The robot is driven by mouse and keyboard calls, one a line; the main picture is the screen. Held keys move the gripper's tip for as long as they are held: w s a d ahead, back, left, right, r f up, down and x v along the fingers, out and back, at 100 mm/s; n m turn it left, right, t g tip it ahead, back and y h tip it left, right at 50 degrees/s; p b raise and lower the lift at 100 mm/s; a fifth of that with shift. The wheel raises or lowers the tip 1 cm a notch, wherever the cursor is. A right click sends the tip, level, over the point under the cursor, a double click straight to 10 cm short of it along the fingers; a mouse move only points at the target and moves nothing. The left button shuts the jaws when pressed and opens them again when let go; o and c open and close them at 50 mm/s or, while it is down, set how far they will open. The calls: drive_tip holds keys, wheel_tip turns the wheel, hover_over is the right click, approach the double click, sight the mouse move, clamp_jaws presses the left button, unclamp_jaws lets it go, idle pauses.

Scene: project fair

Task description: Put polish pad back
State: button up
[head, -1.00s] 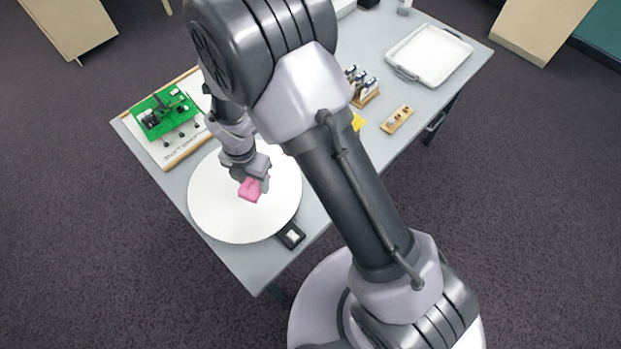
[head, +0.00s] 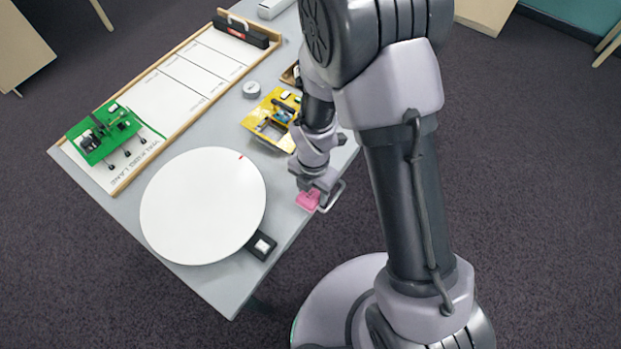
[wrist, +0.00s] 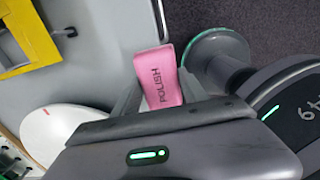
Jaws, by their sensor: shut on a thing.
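The polish pad is a pink block (head: 308,200) near the right table edge. In the wrist view the pad (wrist: 158,78) shows the word POLISH. My gripper (head: 316,190) is shut on it, with the pad sticking out beyond the fingers. A pale curved bar (head: 332,196) shows beside the gripper at the table edge; I cannot tell whether it touches the pad. The pad appears over the grey tabletop near that edge, and its height above it is unclear. No place marked for the pad can be made out.
A white round disc (head: 203,206) lies left of my gripper, with a small black button box (head: 261,246) by its rim. A yellow frame (head: 262,129), a grey puck (head: 251,89), a green board (head: 104,133) and a wood-framed white panel (head: 195,75) are farther back.

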drive_tip(key=w, duration=0.2)
drive_tip(key=w+a, duration=0.1)
drive_tip(key=w, duration=0.1)
drive_tip(key=w+b, duration=0.1)
drive_tip(key=w, duration=0.1)
drive_tip(key=shift+a+f, duration=0.15)
drive_tip(key=shift+f, duration=0.25)
wheel_tip(320, 180, down, 4)
drive_tip(key=shift+w+r+b, duration=0.1)
drive_tip(key=shift+r+b, duration=0.05)
drive_tip(key=shift+b, duration=1)
drive_tip(key=shift+r, duration=0.2)
drive_tip(key=o, duration=1.3)
drive_tip(key=shift+f, duration=0.15)
